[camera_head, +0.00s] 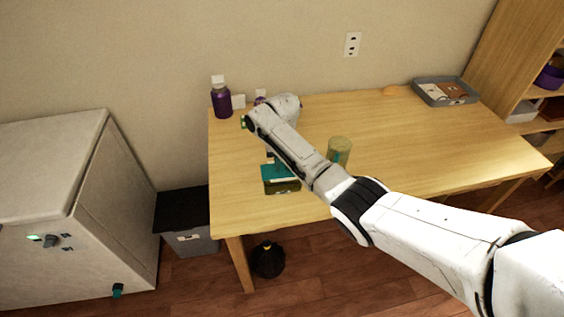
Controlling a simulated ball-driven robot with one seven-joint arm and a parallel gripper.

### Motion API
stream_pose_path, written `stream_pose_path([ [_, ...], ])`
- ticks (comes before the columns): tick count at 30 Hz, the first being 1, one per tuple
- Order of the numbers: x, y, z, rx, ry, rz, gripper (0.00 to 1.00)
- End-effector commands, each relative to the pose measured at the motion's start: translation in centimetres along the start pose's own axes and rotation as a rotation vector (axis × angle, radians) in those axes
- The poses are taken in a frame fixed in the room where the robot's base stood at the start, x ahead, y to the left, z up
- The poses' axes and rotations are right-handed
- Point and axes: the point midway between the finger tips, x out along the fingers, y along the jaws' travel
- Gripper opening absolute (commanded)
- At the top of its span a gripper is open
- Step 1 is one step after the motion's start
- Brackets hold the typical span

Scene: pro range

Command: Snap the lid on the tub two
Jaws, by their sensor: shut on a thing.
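A teal lid (283,173) lies over the top of a dark olive, box-shaped tub (284,187) near the table's front left edge. I cannot tell whether the lid is fully seated or which tub number this is. My gripper (270,157) points down at the lid's back left part and appears shut on it. My forearm and wrist hide most of the gripper and some of the table behind it.
A purple bottle (221,102) stands at the back left corner. A grey tray (445,91) sits at the back right. The table's right part is clear.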

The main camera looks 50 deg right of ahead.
Motion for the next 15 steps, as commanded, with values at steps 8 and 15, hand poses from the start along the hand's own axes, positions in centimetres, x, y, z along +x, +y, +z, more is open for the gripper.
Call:
stream_pose_path([
  [8, 0.67, 0.0, 0.0, 0.0, 0.0, 0.0, 0.0],
  [15, 0.63, -0.01, 0.0, 0.0, 0.0, 0.0, 0.24],
])
